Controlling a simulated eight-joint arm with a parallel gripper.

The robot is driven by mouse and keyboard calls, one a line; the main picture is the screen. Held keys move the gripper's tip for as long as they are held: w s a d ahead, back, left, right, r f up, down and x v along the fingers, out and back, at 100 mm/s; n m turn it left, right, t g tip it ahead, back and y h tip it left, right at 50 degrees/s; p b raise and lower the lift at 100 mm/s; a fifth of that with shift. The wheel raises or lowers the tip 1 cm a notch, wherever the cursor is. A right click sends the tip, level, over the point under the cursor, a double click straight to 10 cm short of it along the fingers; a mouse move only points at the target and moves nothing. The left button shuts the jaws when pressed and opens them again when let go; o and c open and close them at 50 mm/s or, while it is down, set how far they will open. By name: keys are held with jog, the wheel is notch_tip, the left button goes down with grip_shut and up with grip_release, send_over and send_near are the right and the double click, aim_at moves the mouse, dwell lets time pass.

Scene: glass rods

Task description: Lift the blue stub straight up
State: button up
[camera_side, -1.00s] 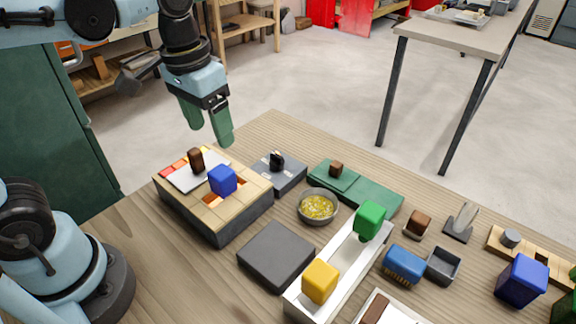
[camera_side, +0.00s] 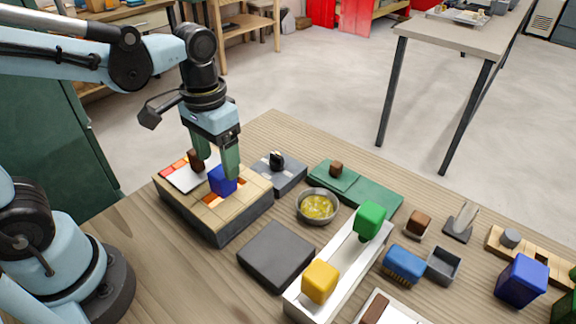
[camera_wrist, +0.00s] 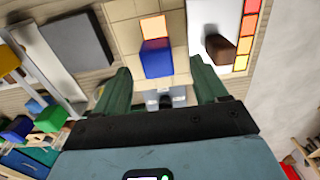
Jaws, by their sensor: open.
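The blue stub (camera_side: 221,182) stands upright on the tan tiled block (camera_side: 229,217), above a glowing orange patch. It also shows in the wrist view (camera_wrist: 157,58), with the orange patch (camera_wrist: 153,27) beside it. My gripper (camera_side: 217,165) is open, its green fingers pointing down at the stub. In the wrist view my gripper (camera_wrist: 160,68) has one finger to each side of the stub, with a gap on both sides. The near finger in the side view overlaps the stub's upper right, and the far finger is partly hidden.
A brown peg (camera_side: 196,160) on a pale plate (camera_side: 178,180) stands close by on the same block. A grey box with a black knob (camera_side: 277,160) and a bowl of yellow bits (camera_side: 317,206) are to the right. A dark slab (camera_side: 276,256) lies in front.

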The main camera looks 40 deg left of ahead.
aim_at(221, 171)
jog(key=shift+d+f, duration=0.15)
jog(key=shift+f, duration=2.2)
jog(key=c, duration=1.1)
jog(key=shift+c, duration=0.2)
jog(key=shift+r, duration=0.15)
jog(key=shift+r, duration=0.5)
notch_tip(221, 171, up, 3)
jog(key=shift+f, duration=0.1)
jog(key=s+d+r, duration=0.7)
jog(key=d, duration=0.2)
jog(key=shift+s, duration=0.2)
